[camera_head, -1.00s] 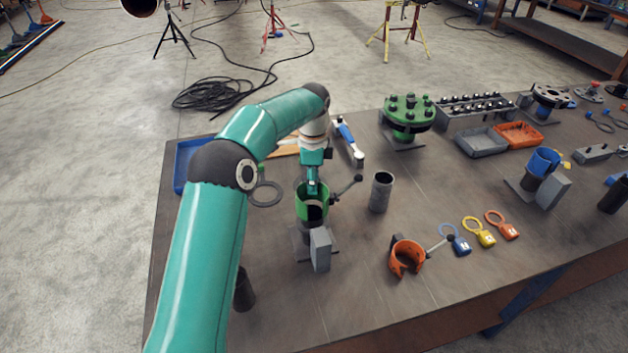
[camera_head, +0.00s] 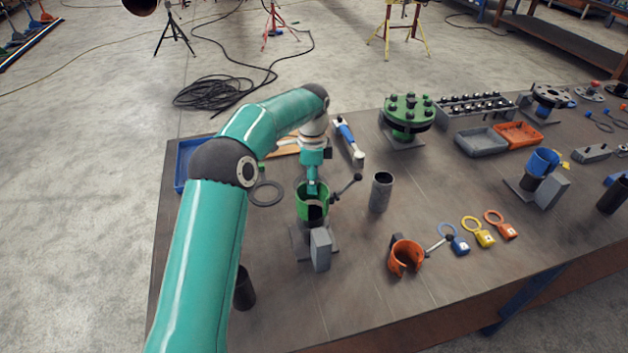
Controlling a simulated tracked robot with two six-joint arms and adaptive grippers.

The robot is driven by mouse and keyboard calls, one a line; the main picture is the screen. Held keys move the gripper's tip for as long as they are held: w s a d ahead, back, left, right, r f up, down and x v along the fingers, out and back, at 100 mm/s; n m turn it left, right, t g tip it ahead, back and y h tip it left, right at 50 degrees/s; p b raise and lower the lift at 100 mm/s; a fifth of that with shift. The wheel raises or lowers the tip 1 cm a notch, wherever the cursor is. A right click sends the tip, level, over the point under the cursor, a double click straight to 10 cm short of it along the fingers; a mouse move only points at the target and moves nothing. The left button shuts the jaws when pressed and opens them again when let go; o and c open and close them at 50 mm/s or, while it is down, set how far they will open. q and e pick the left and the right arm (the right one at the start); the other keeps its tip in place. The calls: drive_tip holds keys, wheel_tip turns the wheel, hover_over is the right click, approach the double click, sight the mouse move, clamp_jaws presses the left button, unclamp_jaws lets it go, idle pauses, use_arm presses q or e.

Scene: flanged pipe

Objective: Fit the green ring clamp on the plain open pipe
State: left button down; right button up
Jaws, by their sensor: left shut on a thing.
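The green ring clamp (camera_head: 312,207) is near the middle of the bench, with its black-knobbed handle (camera_head: 347,186) pointing right and up. My left gripper (camera_head: 312,191) comes down from above and is shut on the clamp's far rim. Below the clamp is a stand with a base plate (camera_head: 302,245) and a grey block (camera_head: 320,250). A dark stub shows inside and under the clamp; how far the ring sits down around it is hard to tell. A plain open grey pipe (camera_head: 381,193) stands upright to the right, apart from the clamp. My right gripper is not in view.
An orange clamp (camera_head: 405,257) lies in front, near several coloured tags. A blue clamp (camera_head: 543,162) sits on a stand at the right. A green bolted flange (camera_head: 407,115) stands behind. A flat ring (camera_head: 265,194) and blue tray (camera_head: 185,165) lie left.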

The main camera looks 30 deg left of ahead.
use_arm(q)
drive_tip(key=shift+f+b, duration=0.7)
drive_tip(key=shift+f, duration=0.8)
drive_tip(key=shift+f, duration=0.45)
drive_tip(key=c, duration=0.7)
unclamp_jaws()
drive_tip(key=shift+f, duration=0.1)
wheel_tip(320, 180, up, 12)
drive_tip(key=shift+r, duration=0.1)
drive_tip(key=shift+w, duration=0.1)
